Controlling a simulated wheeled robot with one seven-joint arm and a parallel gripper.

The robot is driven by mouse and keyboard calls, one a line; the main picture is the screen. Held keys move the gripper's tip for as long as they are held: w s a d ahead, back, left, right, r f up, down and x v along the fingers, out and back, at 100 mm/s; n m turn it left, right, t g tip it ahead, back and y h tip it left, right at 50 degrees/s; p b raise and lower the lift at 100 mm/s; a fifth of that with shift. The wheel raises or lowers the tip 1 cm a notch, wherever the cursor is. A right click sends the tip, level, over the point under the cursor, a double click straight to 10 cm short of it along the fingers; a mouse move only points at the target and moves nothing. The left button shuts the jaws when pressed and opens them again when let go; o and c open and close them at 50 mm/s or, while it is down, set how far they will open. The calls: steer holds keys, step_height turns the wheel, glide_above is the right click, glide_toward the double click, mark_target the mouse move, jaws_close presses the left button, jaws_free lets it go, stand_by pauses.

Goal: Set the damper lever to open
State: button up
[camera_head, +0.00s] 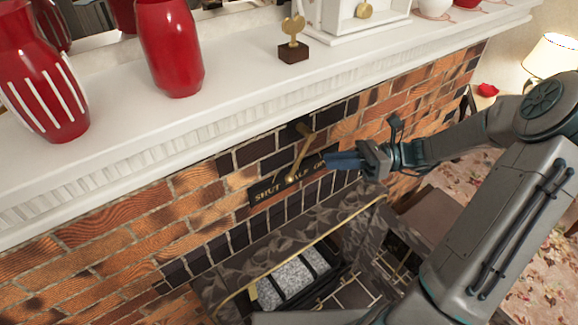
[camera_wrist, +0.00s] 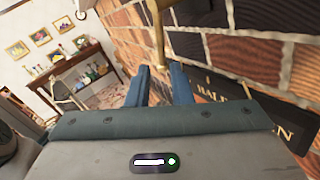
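The brass damper lever (camera_head: 299,158) is on the brick chimney front, slanting down and slightly left. Its lower end is over the dark label plate (camera_head: 258,195), around the gap between SHUT and HALF. OPEN is at the plate's right end, partly hidden by my gripper. My gripper (camera_head: 330,161) is to the right of the lever, its blue fingers pointing left toward the wall. In the wrist view my gripper (camera_wrist: 161,72) shows two separated fingers with nothing held. A brass rod (camera_wrist: 158,35) appears beyond the gap; whether it lies between the fingertips is unclear.
The white mantel (camera_head: 215,120) overhangs above, carrying red vases (camera_head: 172,50) and a small heart trophy (camera_head: 293,42). The stone fireplace surround (camera_head: 300,228) juts out below. A side table (camera_wrist: 80,75) and lamp (camera_head: 553,58) are farther away.

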steer(key=a, duration=0.7)
steer(key=s+a, duration=0.1)
steer(key=a, duration=0.3)
steer(key=shift+a, duration=0.15)
